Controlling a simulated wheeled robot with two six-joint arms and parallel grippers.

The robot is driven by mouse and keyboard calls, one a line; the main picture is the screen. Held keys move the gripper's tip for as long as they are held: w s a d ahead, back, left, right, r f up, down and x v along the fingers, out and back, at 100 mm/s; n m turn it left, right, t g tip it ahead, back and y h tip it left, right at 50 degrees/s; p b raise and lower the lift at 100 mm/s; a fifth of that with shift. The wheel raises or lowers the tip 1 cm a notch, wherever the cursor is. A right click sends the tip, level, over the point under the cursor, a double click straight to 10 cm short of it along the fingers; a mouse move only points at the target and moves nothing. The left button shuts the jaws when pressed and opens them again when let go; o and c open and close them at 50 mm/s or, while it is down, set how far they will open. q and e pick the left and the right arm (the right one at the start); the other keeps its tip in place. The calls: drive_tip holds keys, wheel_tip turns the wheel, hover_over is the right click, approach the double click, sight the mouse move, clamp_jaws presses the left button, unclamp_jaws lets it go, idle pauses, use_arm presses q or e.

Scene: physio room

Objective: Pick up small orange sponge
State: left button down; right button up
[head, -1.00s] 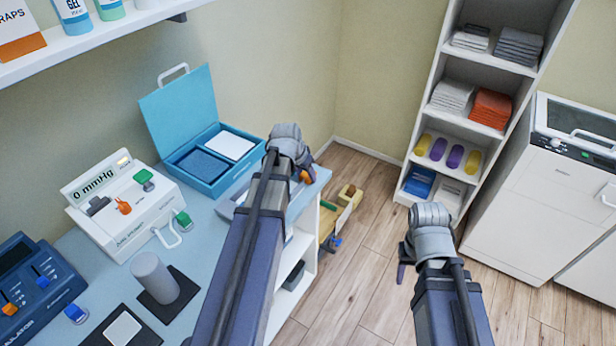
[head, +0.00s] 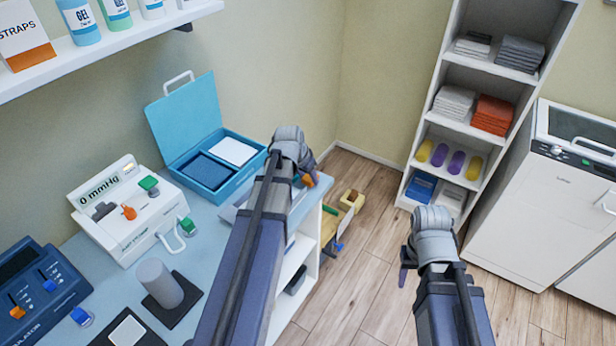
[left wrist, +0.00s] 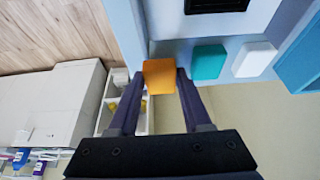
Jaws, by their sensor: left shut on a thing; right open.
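The small orange sponge (left wrist: 159,76) is between the two dark fingers of my left gripper (left wrist: 155,80) in the left wrist view. The fingers press on its two sides. In the head view the left gripper (head: 303,177) is over the far right end of the blue table top, and only a bit of orange (head: 309,180) shows beside it. I cannot tell whether the sponge is clear of the surface. My right gripper (head: 403,272) is open and empty over the floor, mostly hidden by its own wrist.
Beside the orange sponge lie a teal block (left wrist: 208,62) and a white block (left wrist: 254,59). An open blue case (head: 231,174), a pressure device (head: 130,215) and a grey cylinder (head: 159,284) stand on the table. A white shelf unit (head: 415,170) stands at the back right.

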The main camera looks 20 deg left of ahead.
sight(308, 179)
use_arm(q)
wheel_tip(308, 179, up, 8)
drive_tip(key=p, duration=0.7)
drive_tip(key=shift+r, duration=0.15)
use_arm(e)
wheel_tip(308, 179, up, 8)
